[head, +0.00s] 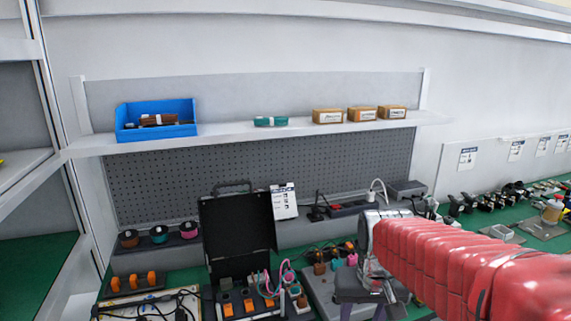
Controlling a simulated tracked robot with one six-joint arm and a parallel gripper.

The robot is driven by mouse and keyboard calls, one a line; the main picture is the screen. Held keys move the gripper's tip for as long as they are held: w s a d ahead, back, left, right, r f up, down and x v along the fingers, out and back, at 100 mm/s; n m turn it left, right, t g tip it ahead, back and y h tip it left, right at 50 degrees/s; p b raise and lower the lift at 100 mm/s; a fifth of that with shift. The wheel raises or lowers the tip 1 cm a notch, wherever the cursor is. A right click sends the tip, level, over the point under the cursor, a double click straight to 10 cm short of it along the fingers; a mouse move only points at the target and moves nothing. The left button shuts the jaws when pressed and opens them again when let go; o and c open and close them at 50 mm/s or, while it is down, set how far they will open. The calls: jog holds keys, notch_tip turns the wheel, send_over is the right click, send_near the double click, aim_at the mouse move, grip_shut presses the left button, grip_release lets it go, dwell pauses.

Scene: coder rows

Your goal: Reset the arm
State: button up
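My arm, in a red padded sleeve, reaches in from the lower right of the head view. My gripper (372,287) is at its far end, low over the green bench in front of the pegboard. The gripper is small and partly hidden by the wrist, so I cannot tell whether its fingers are open or shut. No held object can be made out.
An open black case (239,238) stands left of the gripper, with orange-ended parts and cables before it. A white shelf (250,132) above carries a blue bin (156,119) and three brown boxes (362,114). Several small devices (500,194) crowd the bench at right.

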jog(key=s+r+t, duration=0.3)
jog(key=s+r, duration=0.1)
jog(key=s, duration=0.9)
jog(key=shift+s+n+t, duration=0.25)
jog(key=shift+n+t, duration=0.05)
jog(key=shift+d, duration=0.1)
dwell(1.7)
